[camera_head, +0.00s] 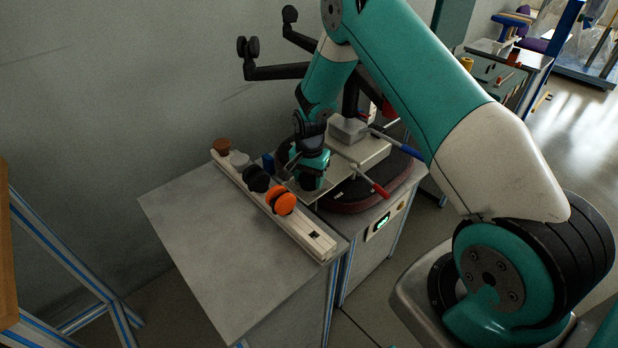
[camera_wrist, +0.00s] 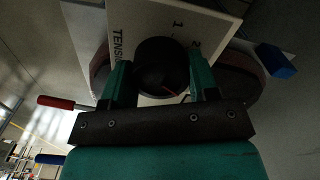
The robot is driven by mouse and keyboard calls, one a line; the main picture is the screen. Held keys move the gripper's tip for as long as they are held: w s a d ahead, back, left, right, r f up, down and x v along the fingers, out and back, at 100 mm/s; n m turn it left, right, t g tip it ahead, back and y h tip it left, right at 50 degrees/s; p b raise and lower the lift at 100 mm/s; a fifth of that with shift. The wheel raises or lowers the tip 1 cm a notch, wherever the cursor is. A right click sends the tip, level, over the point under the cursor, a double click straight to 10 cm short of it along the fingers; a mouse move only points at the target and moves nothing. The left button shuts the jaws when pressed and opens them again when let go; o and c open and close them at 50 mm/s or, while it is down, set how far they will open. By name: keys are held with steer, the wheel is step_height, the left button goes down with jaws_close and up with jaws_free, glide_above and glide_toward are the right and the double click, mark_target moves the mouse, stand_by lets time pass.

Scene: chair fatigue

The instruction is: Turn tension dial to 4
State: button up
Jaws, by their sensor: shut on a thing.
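The tension dial (camera_wrist: 160,60) is a round black knob with a thin red mark near its lower right edge in the wrist view. It sits on a pale plate (camera_wrist: 135,20) printed with "TENSI…", "1" and "2". The other numbers are hidden by the knob and my fingers, so I cannot tell which number the mark is at. My gripper (camera_wrist: 160,80) has one green finger on each side of the knob and is shut on it. In the head view my gripper (camera_head: 309,168) is low over the plate of the chair mechanism, and it hides the dial.
A red-handled lever (camera_head: 373,183) and a blue-handled lever (camera_head: 402,149) stick out beside the mechanism. A pale rail (camera_head: 310,238) with black and orange knobs (camera_head: 281,201) lies to the left. The table's (camera_head: 220,245) front left is clear. A wall stands behind.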

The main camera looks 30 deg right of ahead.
mark_target(309, 176)
steer(key=shift+m, duration=0.7)
steer(key=o, duration=0.9)
step_height(309, 176, up, 18)
steer(key=shift+f, duration=0.25)
